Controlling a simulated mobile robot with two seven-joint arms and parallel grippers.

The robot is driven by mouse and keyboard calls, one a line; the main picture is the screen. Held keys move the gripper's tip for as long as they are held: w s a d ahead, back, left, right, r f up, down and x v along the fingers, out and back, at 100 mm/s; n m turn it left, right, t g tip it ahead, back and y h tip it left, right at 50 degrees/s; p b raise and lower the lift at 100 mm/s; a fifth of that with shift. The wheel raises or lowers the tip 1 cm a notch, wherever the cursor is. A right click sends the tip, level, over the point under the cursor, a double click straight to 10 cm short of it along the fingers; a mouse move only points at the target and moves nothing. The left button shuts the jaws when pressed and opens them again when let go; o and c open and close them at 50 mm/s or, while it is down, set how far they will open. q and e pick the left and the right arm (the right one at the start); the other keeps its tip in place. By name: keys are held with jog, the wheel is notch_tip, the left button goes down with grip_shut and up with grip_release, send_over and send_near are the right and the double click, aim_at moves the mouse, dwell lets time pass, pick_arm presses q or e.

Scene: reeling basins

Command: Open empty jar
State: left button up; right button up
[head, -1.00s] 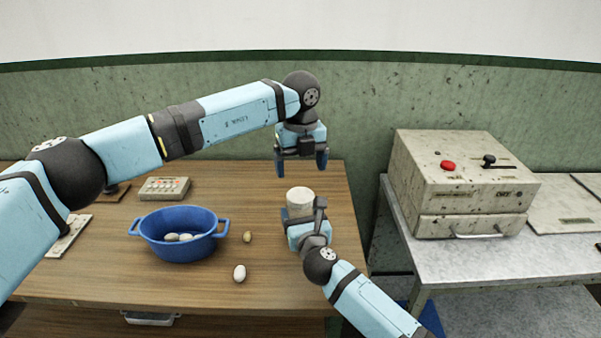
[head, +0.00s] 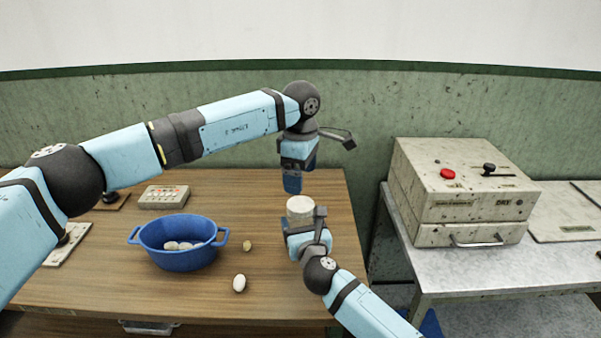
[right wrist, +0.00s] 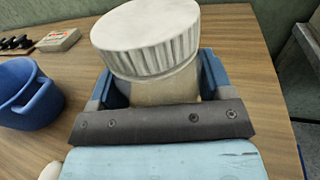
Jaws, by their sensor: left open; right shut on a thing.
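A pale jar with a ribbed, whitish lid (right wrist: 146,38) stands on the wooden table; it also shows in the head view (head: 299,207). The lid is on the jar. My right gripper (head: 306,228) is shut on the jar's body below the lid, with a blue finger on each side in the right wrist view (right wrist: 160,85). My left gripper (head: 300,180) is open and empty, pointing down a little above the jar and slightly behind it. The inside of the jar is hidden by the lid.
A blue basin (head: 180,263) with several cocoons stands left on the table (head: 110,285). Two loose cocoons (head: 239,283) lie right of it. A button panel (head: 164,196) sits behind. A beige machine (head: 465,190) stands on the metal bench at right.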

aim_at(301, 204)
pick_arm(q)
jog(key=m, duration=0.8)
jog(key=shift+m, duration=0.4)
jog(key=m, duration=0.9)
jog(key=shift+f+m, duration=0.1)
jog(key=shift+m, duration=0.3)
jog(key=shift+f, duration=3.95)
jog(key=c, duration=0.9)
jog(key=shift+c, duration=0.2)
